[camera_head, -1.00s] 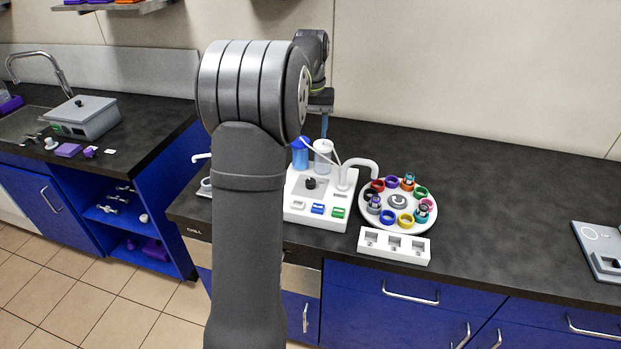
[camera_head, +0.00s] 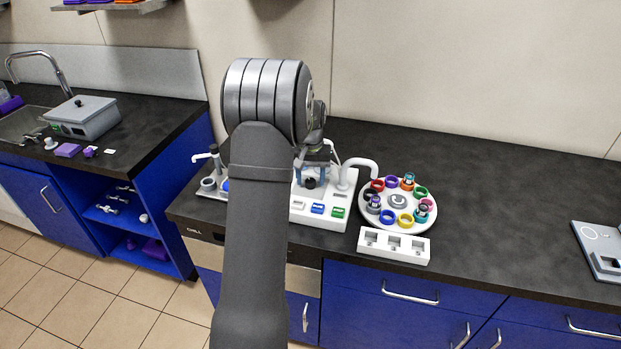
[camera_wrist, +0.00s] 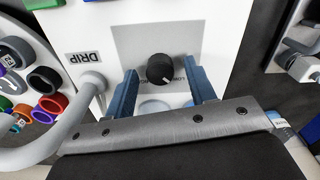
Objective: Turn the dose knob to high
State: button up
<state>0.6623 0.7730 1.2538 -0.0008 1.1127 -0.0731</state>
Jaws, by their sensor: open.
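The black dose knob (camera_head: 310,183) sits on the flat panel of a white machine (camera_head: 298,214). In the wrist view the knob (camera_wrist: 160,68) is round, with a white pointer mark toward the lower right. Small print beside it is too small to read surely. My gripper (camera_head: 311,171) is over the panel. In the wrist view its two blue fingers (camera_wrist: 162,80) are open, one on each side of the knob, with a visible gap on both sides. I cannot tell how far the tips are above the panel.
A white curved spout (camera_head: 362,165) rises right of the panel. A round carousel (camera_head: 397,226) of coloured rings stands to the right, with a white three-slot block (camera_head: 394,246) in front. Buttons line the machine's front. The right counter is largely clear.

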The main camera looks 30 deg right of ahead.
jog(key=shift+f, duration=0.25)
jog(key=shift+c, duration=0.2)
jog(key=c, duration=0.9)
